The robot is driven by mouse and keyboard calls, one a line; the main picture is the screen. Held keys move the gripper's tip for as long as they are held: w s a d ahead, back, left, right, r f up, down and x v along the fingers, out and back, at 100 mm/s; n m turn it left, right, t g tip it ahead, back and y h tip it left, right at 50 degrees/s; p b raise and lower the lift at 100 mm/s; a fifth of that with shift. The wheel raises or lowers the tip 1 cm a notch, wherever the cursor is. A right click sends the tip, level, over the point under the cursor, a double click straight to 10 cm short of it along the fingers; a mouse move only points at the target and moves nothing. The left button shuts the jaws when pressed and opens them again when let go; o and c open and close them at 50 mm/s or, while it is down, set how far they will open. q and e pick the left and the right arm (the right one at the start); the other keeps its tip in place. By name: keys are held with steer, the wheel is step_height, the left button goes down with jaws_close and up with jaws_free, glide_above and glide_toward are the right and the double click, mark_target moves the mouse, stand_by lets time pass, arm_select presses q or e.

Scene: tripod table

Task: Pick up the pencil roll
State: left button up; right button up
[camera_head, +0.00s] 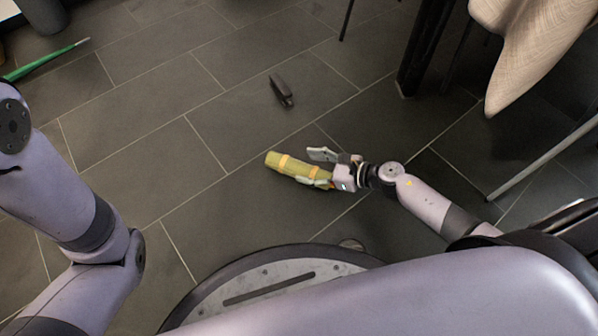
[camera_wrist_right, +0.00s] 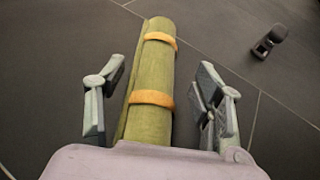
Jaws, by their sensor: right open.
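The pencil roll (camera_head: 290,167) is a rolled olive-green cloth with two orange bands, lying on the dark tiled floor. My right gripper (camera_head: 318,168) is at its right end in the head view, with one finger close along its lower side. In the right wrist view the pencil roll (camera_wrist_right: 154,80) lies between the two open fingers of my right gripper (camera_wrist_right: 162,100), nearer the left finger. A gap shows between the roll and the right finger. Its near end is hidden behind the gripper body. My left arm shows at the left, but its gripper is out of view.
A small dark object (camera_head: 281,90) lies on the floor beyond the roll; it also shows in the right wrist view (camera_wrist_right: 269,41). A green pointed object (camera_head: 45,61) is at the upper left. A dark table leg (camera_head: 424,48) stands at the upper right. Floor left of the roll is clear.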

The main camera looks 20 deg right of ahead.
mark_target(305, 168)
steer(key=b+x, duration=0.1)
steer(key=x, duration=0.2)
steer(key=shift+a+f, duration=0.25)
steer(key=shift+f, duration=0.05)
steer(key=shift+c, duration=0.6)
steer(key=c, duration=1.2)
